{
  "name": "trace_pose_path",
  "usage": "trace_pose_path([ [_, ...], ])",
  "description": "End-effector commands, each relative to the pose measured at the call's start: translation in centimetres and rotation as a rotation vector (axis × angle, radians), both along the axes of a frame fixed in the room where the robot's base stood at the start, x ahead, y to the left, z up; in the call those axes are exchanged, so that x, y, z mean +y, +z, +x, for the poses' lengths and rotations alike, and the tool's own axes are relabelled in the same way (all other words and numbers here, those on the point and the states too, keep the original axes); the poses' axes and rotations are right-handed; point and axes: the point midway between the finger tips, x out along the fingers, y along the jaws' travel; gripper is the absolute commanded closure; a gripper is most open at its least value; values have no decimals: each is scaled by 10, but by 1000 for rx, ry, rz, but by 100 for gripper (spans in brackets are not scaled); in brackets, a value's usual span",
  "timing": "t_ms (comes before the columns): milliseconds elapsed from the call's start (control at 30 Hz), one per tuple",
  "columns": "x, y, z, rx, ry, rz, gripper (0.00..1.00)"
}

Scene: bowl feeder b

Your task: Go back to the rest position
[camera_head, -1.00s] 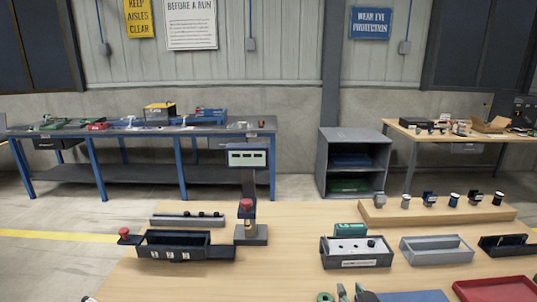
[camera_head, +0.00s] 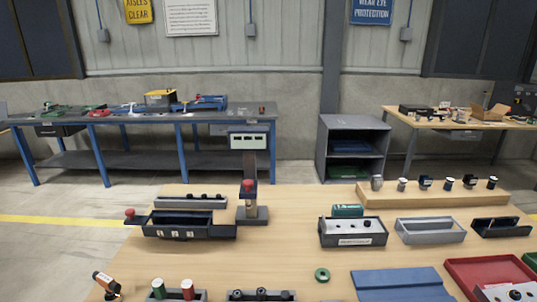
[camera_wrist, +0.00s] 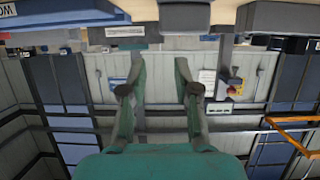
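My gripper (camera_wrist: 158,90) shows in the wrist view as two green fingers with dark pads. The fingers stand apart with nothing between them, so it is open and empty. The wrist view is upside down and looks out across the room at wall panels, away from the table top close by. In the head view my gripper and arm do not show. The wooden table (camera_head: 290,258) with its bins lies in front, clear of my arm.
On the table are a dark bin with numbered compartments (camera_head: 178,233), a stand with a red button (camera_head: 250,205), a white-topped box (camera_head: 352,238), a grey tray (camera_head: 430,237), a blue mat (camera_head: 395,284), a red tray (camera_head: 470,270) and a green ring (camera_head: 322,275). A shelf (camera_head: 352,122) stands behind.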

Motion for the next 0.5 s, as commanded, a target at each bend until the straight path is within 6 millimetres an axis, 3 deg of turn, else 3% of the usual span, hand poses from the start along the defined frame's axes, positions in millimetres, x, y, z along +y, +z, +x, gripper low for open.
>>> trace_pose_path([
  [200,0,-46,-49,-5,5,0,69],
  [500,-1,-89,-128,-26,11,4,69],
])
